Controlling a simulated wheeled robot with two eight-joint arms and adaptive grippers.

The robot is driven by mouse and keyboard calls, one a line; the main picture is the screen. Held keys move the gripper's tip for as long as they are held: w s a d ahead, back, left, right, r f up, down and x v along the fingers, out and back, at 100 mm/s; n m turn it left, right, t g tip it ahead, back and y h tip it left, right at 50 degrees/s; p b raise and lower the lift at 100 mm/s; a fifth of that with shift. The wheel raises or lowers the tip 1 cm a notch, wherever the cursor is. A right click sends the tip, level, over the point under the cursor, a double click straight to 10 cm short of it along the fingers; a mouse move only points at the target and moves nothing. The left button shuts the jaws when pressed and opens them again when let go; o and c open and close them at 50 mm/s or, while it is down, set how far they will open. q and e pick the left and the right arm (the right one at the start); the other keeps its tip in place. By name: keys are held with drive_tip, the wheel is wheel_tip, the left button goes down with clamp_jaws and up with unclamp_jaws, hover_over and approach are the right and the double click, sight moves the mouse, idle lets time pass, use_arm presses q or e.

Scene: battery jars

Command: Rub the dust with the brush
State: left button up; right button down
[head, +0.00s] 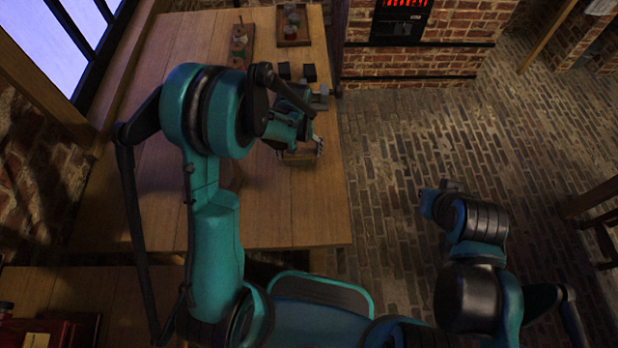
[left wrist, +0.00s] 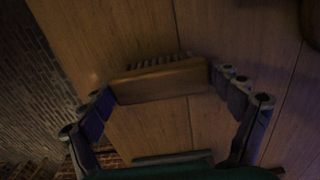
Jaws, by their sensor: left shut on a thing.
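The brush (left wrist: 160,82) has a pale wooden back and a row of dark bristles. In the left wrist view it lies crosswise between my left fingers, with bristles pointing to the top of the picture. My left gripper (left wrist: 165,86) is shut on its two ends, over the wooden table. In the head view my left gripper (head: 302,148) is near the table's right edge, and the brush shows only as a small tan strip (head: 298,156). I cannot clearly make out dust; a faint pale spot (left wrist: 93,78) shows left of the brush. My right gripper (head: 437,201) hangs over the floor, its jaws unclear.
The wooden table (head: 290,215) is bare towards its front. Two black blocks (head: 309,72) and a grey object (head: 320,98) stand just beyond my left gripper. A tray with jars (head: 292,40) and a narrow holder (head: 240,48) are at the back. Brick floor lies right.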

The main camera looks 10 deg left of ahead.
use_arm(q)
drive_tip(key=r, duration=0.1)
drive_tip(key=r+p, duration=0.1)
drive_tip(key=r, duration=0.1)
drive_tip(key=shift+s+r, duration=0.2)
drive_tip(key=shift+s, duration=0.15)
wheel_tip(320, 180, up, 2)
drive_tip(key=shift+w+p, duration=0.15)
drive_tip(key=shift+p, duration=0.6)
drive_tip(key=shift+r+p, duration=0.75)
drive_tip(key=shift+r, duration=0.45)
use_arm(e)
drive_tip(key=shift+s+d+r, duration=0.15)
drive_tip(key=shift+s+r, duration=0.05)
drive_tip(key=shift+r, duration=0.55)
drive_tip(key=shift+s+d+r, duration=0.1)
drive_tip(key=shift+s+r, duration=0.05)
drive_tip(key=shift+r, duration=0.65)
drive_tip(key=shift+s+d+r, duration=0.15)
drive_tip(key=shift+s+r, duration=0.05)
drive_tip(key=shift+r, duration=0.55)
